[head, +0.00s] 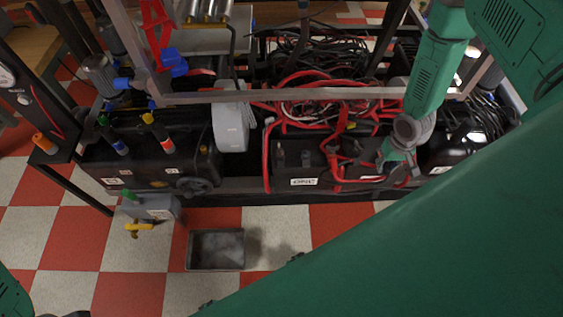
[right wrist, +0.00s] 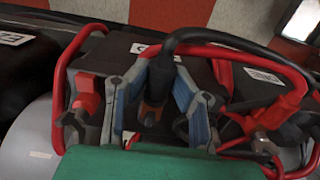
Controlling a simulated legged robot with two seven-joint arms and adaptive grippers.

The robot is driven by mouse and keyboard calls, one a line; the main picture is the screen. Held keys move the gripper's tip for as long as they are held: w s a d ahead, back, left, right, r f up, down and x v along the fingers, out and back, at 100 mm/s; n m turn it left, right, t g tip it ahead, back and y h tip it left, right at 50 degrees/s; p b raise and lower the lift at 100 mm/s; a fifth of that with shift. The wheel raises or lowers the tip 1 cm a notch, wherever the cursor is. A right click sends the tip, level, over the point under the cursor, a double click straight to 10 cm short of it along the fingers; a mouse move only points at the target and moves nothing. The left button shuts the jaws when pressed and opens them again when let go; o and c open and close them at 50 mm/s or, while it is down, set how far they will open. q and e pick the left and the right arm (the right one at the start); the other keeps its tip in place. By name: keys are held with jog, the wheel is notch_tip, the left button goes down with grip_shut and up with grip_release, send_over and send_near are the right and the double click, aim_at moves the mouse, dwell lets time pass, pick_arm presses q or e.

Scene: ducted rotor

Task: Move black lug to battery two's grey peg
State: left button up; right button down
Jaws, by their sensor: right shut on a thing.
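My right gripper (head: 385,158) reaches down over the batteries at the right of the frame. In the right wrist view, its two blue-grey fingers (right wrist: 152,105) are shut on the black lug (right wrist: 155,85), at the end of a thick black cable (right wrist: 230,40). A dark battery (head: 303,170) with a white label and two grey posts (head: 306,157) stands left of the gripper. Under the gripper is another dark battery (right wrist: 200,70) with a white label. I cannot read which is battery two. The lug's underside, and whether it touches a peg, are hidden. My left gripper is not in view.
Red cables (head: 325,95) loop beside and above the batteries, and red terminal fittings (right wrist: 270,117) flank the gripper. A metal frame bar (head: 300,94) crosses above.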

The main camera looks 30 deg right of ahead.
jog(key=shift+w+d, duration=0.3)
jog(key=shift+w, duration=0.3)
jog(key=c, duration=1.3)
grip_release()
notch_tip(320, 180, up, 12)
jog(key=shift+f, duration=0.1)
